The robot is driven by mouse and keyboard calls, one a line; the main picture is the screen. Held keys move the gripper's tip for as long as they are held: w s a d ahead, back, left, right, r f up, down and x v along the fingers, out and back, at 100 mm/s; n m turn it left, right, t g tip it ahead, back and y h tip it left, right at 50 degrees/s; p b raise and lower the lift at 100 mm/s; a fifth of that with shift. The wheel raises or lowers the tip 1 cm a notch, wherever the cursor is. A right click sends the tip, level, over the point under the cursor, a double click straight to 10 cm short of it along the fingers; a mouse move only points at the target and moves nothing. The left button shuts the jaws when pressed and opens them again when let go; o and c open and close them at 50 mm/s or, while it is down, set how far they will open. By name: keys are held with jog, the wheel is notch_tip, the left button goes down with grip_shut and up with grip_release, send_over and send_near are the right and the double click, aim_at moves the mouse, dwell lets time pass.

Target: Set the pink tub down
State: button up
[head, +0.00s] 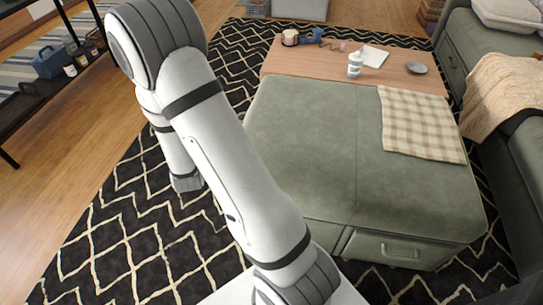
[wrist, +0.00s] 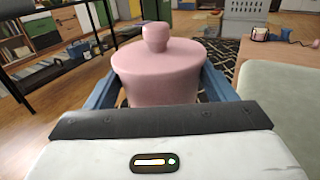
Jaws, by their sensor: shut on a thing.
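The pink tub (wrist: 160,73) fills the middle of the wrist view, upright, with a round knob on its lid. My gripper (wrist: 158,92) is shut on it, with a blue finger on each side. The tub's lower part is hidden behind the gripper body. In the head view my arm crosses the left side, and neither the gripper nor the tub shows there. What lies under the tub cannot be seen.
A green ottoman (head: 300,150) has a bare top with a checkered cloth (head: 418,122) at right. Its wooden tray section (head: 292,65) holds a white bottle (head: 355,65), a grey dish (head: 417,68) and small items. A green sofa (head: 480,55) stands right; a dark shelf (head: 50,85) stands left.

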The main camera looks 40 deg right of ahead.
jog(key=shift+s+a, duration=0.15)
jog(key=shift+a, duration=0.7)
jog(key=s+d+f+m+g+h+p, duration=0.1)
jog(key=s+d+m+g+h+p, duration=0.4)
jog(key=d, duration=0.5)
jog(key=s+d+f+m+g+h+p, duration=0.1)
jog(key=s+d+m+g+h+p, duration=0.45)
jog(key=d, duration=0.45)
jog(key=shift+g+h, duration=0.35)
jog(key=shift+s+d+f+b, duration=0.1)
jog(key=shift+s+f+b, duration=0.5)
jog(key=shift+f, duration=1.05)
jog(key=shift+s+d+f+b, duration=0.1)
jog(key=shift+s+f+b, duration=0.1)
jog(key=shift+f+b, duration=1.05)
jog(key=shift+s+d+f+b, duration=0.1)
jog(key=shift+s+f+b, duration=0.3)
jog(key=shift+f, duration=1.65)
jog(key=shift+f, duration=0.2)
jog(key=o, duration=1)
